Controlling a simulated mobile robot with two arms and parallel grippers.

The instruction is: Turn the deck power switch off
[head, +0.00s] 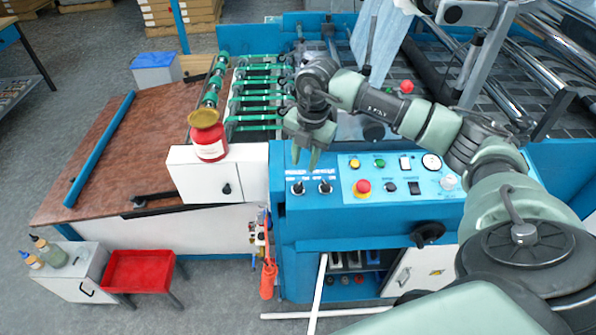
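The blue control panel (375,205) in the middle carries two black switches side by side, a left one (298,188) and a right one (326,187). Small white labels stand above them, too small to read surely, so I cannot tell which is the deck power switch or how either is set. My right gripper (305,158) points down just above and behind these two switches. Its two green fingertips are a little apart, with nothing between them. It seems clear of both switches. My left gripper is not in view.
Green-banded rollers (258,97) lie behind.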

